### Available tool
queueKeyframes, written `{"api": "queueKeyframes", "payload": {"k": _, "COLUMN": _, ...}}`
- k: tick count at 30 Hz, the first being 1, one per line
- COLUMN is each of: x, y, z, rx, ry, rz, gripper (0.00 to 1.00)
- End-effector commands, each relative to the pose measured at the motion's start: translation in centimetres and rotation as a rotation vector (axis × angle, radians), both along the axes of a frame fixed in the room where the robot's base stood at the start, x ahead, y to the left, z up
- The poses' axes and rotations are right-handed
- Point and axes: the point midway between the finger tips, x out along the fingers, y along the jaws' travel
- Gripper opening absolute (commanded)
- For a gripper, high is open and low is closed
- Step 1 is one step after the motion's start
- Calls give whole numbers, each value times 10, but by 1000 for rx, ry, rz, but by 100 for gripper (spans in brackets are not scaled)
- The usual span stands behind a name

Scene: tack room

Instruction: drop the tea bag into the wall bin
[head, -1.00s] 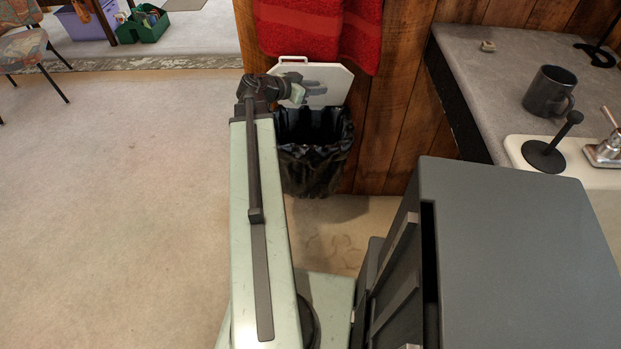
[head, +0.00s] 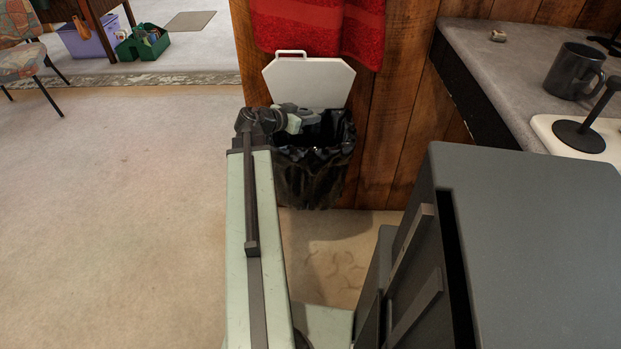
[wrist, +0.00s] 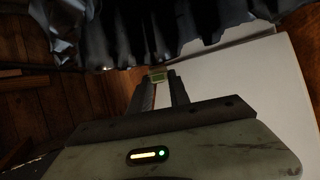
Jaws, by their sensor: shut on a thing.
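The wall bin (head: 312,180) hangs low on the wooden wall, lined with a black bag. Its white lid (head: 308,82) stands open against the wall. In the head view my gripper (head: 312,118) is over the bin's mouth, at about rim height. In the wrist view my gripper (wrist: 163,85) is shut on a small green-and-pale piece, which looks like the tea bag (wrist: 158,76), at its fingertips. Crinkled black liner (wrist: 190,25) lies just beyond the fingertips, and the white lid (wrist: 245,80) is at the right. Most of the tea bag is hidden.
A red towel (head: 320,30) hangs above the lid. At right are a dark grey cabinet (head: 535,230) and a counter (head: 500,75) with a dark mug (head: 574,72), a black stand (head: 580,137) and a small pale object (head: 498,35).

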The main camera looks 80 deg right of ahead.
Motion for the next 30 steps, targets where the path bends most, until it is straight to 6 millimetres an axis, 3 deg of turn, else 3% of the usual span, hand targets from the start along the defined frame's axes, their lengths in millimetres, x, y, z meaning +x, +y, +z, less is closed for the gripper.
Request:
{"api": "queueKeyframes", "payload": {"k": 1, "x": 0, "y": 0, "z": -9, "rx": 0, "ry": 0, "rz": 0, "gripper": 0}}
{"api": "queueKeyframes", "payload": {"k": 9, "x": -1, "y": 0, "z": -8, "rx": 0, "ry": 0, "rz": -1, "gripper": 0}}
{"api": "queueKeyframes", "payload": {"k": 10, "x": -1, "y": 0, "z": -8, "rx": 0, "ry": 0, "rz": -1, "gripper": 25}}
{"api": "queueKeyframes", "payload": {"k": 12, "x": -1, "y": 0, "z": -8, "rx": 0, "ry": 0, "rz": -1, "gripper": 45}}
{"api": "queueKeyframes", "payload": {"k": 13, "x": -1, "y": 0, "z": -8, "rx": 0, "ry": 0, "rz": -1, "gripper": 48}}
{"api": "queueKeyframes", "payload": {"k": 23, "x": -1, "y": 1, "z": -7, "rx": 0, "ry": 0, "rz": -2, "gripper": 48}}
{"api": "queueKeyframes", "payload": {"k": 30, "x": 4, "y": 21, "z": 5, "rx": 0, "ry": 0, "rz": -1, "gripper": 48}}
